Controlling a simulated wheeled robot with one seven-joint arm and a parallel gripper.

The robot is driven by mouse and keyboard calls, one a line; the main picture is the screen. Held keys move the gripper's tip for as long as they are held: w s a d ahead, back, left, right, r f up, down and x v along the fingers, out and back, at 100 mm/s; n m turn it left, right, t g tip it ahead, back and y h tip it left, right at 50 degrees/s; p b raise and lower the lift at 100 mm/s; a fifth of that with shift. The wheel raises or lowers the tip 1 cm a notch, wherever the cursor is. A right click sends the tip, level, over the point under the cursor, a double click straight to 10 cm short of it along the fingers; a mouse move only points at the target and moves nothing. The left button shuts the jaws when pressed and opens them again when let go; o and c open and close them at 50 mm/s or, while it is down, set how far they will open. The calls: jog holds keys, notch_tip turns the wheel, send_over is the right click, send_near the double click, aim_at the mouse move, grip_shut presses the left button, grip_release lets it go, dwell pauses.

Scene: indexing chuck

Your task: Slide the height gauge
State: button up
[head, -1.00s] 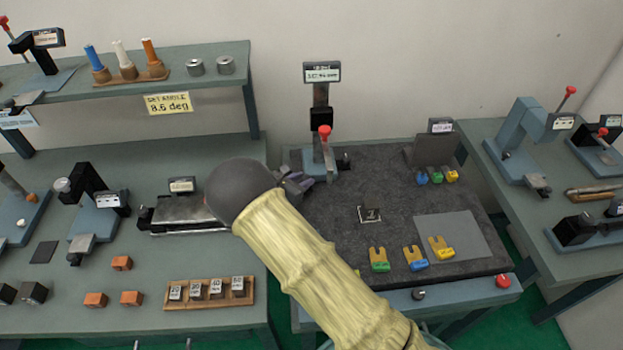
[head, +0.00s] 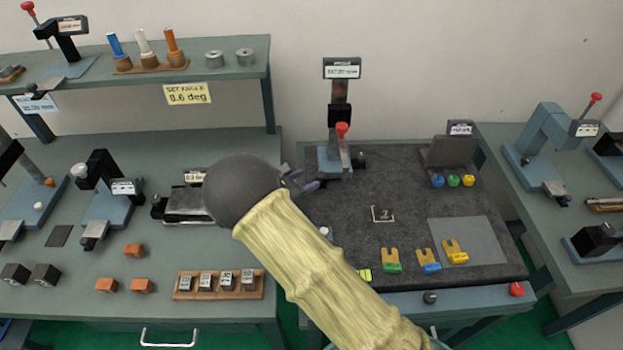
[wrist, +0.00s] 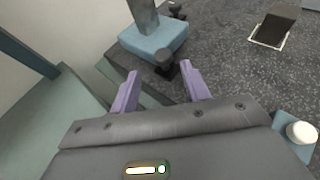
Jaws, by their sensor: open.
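The height gauge (head: 340,110) stands upright on the dark grey mat in the head view. It has a pale blue base, a column with a black slider, a red ball lever and a display on top. The wrist view shows its blue base (wrist: 155,40) and the foot of the column. A black knob (wrist: 165,58) stands beside the base, just beyond and between my fingertips in that picture. My gripper (wrist: 159,75) is open with nothing between its purple fingers.
The dark mat (head: 400,180) holds a framed square marker (head: 383,213) and yellow, blue and green forked pieces. A white-topped piece (wrist: 301,132) lies near my gripper's right side. Benches with instruments stand left and right. The mat's middle is mostly clear.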

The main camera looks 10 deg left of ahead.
jog(key=b+v, duration=0.1)
jog(key=v, duration=1.1)
jog(key=shift+s+a+b, duration=0.15)
jog(key=shift+s+b, duration=0.2)
jog(key=shift+r, duration=0.1)
jog(key=d+m+g+y, duration=0.1)
jog(key=d+m+g, duration=0.95)
jog(key=d, duration=1.05)
jog(key=s+d+r+m+t+y, duration=0.1)
jog(key=s+d+r+m+y, duration=0.2)
jog(key=s+d+m, duration=0.2)
jog(key=s+d+r+m+y+p, duration=0.1)
jog(key=s+d+r+m+y, duration=0.2)
jog(key=d+m, duration=0.7)
jog(key=s+m, duration=0.2)
jog(key=m, duration=0.2)
jog(key=shift+s+t, duration=0.35)
jog(key=shift+s, duration=0.05)
